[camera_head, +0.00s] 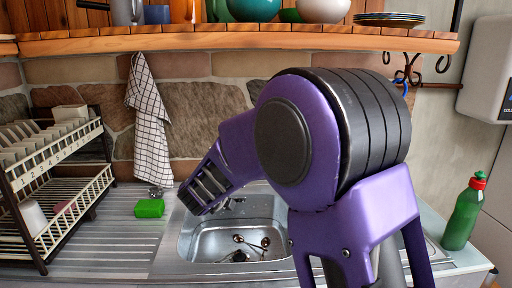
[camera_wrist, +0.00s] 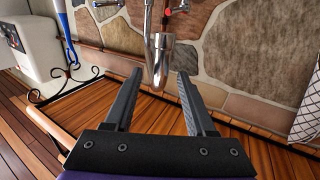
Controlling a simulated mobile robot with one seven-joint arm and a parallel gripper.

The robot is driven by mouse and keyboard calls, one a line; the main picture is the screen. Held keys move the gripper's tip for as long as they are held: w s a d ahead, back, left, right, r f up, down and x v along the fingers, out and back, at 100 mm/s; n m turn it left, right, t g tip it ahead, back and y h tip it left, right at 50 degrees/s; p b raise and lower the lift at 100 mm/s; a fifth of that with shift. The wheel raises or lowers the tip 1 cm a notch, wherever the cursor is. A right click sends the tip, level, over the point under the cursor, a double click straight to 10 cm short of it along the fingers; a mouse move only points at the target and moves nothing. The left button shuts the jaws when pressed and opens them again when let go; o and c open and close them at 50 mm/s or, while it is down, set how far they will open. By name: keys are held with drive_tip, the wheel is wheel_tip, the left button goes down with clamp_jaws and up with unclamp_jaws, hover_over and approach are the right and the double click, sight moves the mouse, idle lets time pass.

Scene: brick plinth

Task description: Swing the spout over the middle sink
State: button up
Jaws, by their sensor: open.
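The chrome spout (camera_wrist: 157,60) shows in the wrist view, which looks upside down. It stands between the fingers of my gripper (camera_wrist: 160,77), which are open on either side of it; I cannot tell whether either finger touches it. In the head view my arm covers most of the tap and the fingers cannot be made out. A steel sink basin (camera_head: 200,243) lies below my arm, with spoons (camera_head: 252,243) in it. My arm hides its right part and whatever lies beyond.
A wooden shelf (camera_head: 250,42) with dishes runs above the sink. A dish rack (camera_head: 50,175) stands left, with a checkered towel (camera_head: 150,125) and a green sponge (camera_head: 149,208) nearby. A green bottle (camera_head: 463,212) stands right. A white heater (camera_head: 490,70) hangs on the right wall.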

drive_tip(key=v, duration=1.2)
